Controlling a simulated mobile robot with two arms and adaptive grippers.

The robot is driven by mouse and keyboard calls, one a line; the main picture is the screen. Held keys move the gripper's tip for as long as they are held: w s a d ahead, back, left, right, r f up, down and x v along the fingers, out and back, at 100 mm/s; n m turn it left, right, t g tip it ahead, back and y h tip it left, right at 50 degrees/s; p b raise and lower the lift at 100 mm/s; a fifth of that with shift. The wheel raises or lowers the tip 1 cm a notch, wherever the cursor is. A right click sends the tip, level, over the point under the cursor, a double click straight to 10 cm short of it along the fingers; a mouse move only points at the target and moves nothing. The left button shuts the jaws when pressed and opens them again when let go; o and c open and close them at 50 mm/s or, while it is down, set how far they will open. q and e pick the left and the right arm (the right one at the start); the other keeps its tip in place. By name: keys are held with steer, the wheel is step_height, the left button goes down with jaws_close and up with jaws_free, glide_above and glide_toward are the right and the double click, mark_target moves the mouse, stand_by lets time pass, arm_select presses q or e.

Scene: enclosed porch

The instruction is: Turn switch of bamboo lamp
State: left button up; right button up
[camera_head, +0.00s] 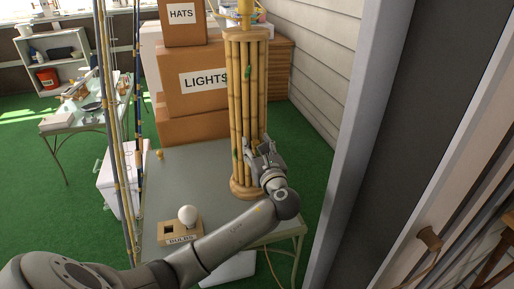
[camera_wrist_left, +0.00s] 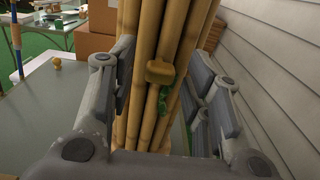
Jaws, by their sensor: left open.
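The bamboo lamp (camera_head: 237,95) stands upright on a grey table (camera_head: 160,180), with tall bamboo stalks between a round top and a round wooden base. My left gripper (camera_head: 262,150) is at the lower part of its stalks, on the near right side. In the left wrist view the open fingers (camera_wrist_left: 158,100) stand on either side of the bamboo stalks. A brownish-yellow knob (camera_wrist_left: 161,71), which looks like the switch, sits on the stalks between the fingers, with a green leaf just below it. I cannot tell whether the fingers touch the bamboo. My right gripper is not in view.
A wooden bulb box (camera_head: 180,230) with a white bulb (camera_head: 187,214) is at the table's near edge. Cardboard boxes (camera_head: 190,92) are stacked behind the lamp. Upright poles (camera_head: 118,150) stand at the left; a wall (camera_head: 315,60) is at the right.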

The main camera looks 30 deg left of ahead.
arm_select(q)
jaws_close()
